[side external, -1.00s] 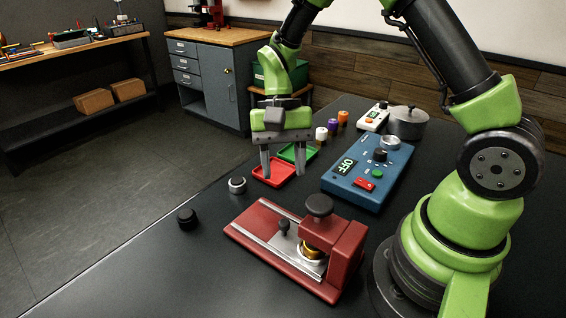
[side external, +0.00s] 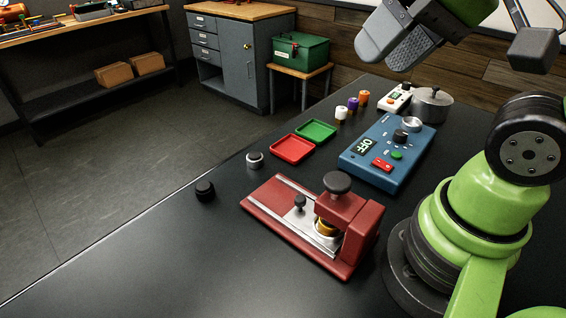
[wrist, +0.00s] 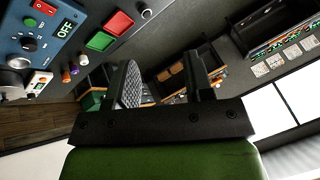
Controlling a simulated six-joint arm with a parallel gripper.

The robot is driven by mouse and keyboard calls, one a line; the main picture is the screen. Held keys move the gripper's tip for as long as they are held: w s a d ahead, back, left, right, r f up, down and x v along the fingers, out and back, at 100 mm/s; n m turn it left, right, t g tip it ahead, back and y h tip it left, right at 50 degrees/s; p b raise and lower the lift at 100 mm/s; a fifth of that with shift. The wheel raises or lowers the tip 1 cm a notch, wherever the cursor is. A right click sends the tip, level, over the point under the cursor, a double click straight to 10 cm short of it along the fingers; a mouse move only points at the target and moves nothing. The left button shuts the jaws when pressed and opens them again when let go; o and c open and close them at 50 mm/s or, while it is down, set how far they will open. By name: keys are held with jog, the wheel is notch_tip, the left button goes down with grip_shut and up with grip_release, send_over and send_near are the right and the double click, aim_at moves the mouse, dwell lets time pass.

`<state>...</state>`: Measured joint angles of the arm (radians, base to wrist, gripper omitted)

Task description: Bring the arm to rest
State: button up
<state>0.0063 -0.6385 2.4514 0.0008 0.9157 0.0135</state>
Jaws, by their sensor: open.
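My gripper (wrist: 160,62) is open and empty. In the wrist view its two dark fingers stand apart with nothing between them, the left one showing a textured pad. In the side view grey finger parts (side external: 402,40) are raised high above the back of the table, cut by the top edge. My gripper touches nothing there. The red fixture (side external: 312,225) with a black knob stands on the table beside my green base. The blue control box (side external: 378,153) behind it shows OFF.
Red (side external: 292,149) and green (side external: 316,131) trays lie empty. A metal ring (side external: 255,160) and a black knob (side external: 205,190) sit near the table's left edge. Several small coloured parts, a white meter (side external: 397,98) and a grey pot (side external: 432,104) stand at the back. The front left table is clear.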

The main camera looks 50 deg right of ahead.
jog(key=shift+s+r+t, duration=0.15)
jog(key=shift+s+t, duration=0.35)
jog(key=shift+s, duration=0.15)
